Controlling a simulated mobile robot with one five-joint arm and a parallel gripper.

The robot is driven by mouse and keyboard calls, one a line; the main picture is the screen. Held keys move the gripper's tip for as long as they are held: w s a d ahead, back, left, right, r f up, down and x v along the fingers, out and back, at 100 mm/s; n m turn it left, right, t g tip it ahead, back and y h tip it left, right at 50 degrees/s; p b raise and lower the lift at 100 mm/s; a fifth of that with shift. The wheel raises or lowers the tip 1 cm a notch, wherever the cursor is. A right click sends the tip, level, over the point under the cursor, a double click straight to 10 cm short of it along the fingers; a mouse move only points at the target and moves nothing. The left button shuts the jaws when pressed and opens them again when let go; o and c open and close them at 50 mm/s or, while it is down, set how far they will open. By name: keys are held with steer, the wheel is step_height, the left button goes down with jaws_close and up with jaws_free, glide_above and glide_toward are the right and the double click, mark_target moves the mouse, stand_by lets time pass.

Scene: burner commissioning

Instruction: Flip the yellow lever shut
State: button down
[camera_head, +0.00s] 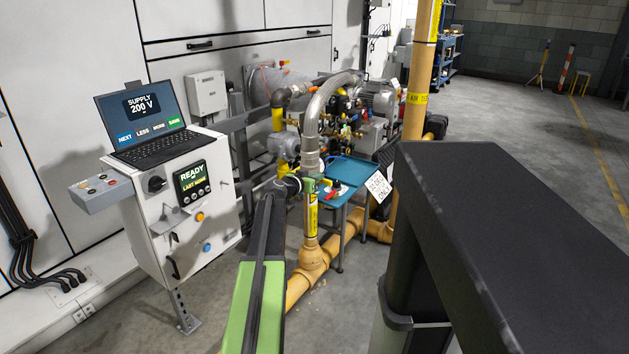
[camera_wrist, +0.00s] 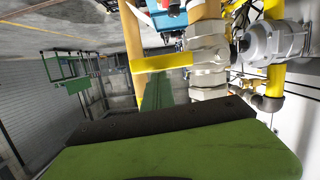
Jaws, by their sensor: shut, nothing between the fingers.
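In the wrist view, the yellow lever (camera_wrist: 160,62) sticks out sideways from a grey metal valve fitting (camera_wrist: 208,62) on a pipe. It lies roughly square to that pipe. My gripper (camera_wrist: 158,82) is shut and empty, its narrow green end close to the lever's edge. I cannot tell whether they touch. In the head view, my gripper (camera_head: 303,184) is at the upright pipe, just above its yellow label (camera_head: 312,215). I cannot clearly pick out the lever in the head view, among the green and dark parts there.
A blue tray table (camera_head: 349,172) stands just behind the pipe, with a hanging white sign (camera_head: 378,186). A control cabinet (camera_head: 170,205) with a laptop (camera_head: 143,120) is at left. A thick tan pipe (camera_head: 303,285) runs low along the floor. Open floor lies at right.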

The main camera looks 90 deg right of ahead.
steer(key=shift+s, duration=0.6)
step_height(320, 180, up, 6)
steer(key=w+f+p, duration=0.1)
steer(key=p, duration=0.5)
steer(key=f+v, duration=0.1)
steer(key=v, duration=0.9)
steer(key=shift+p, duration=0.3)
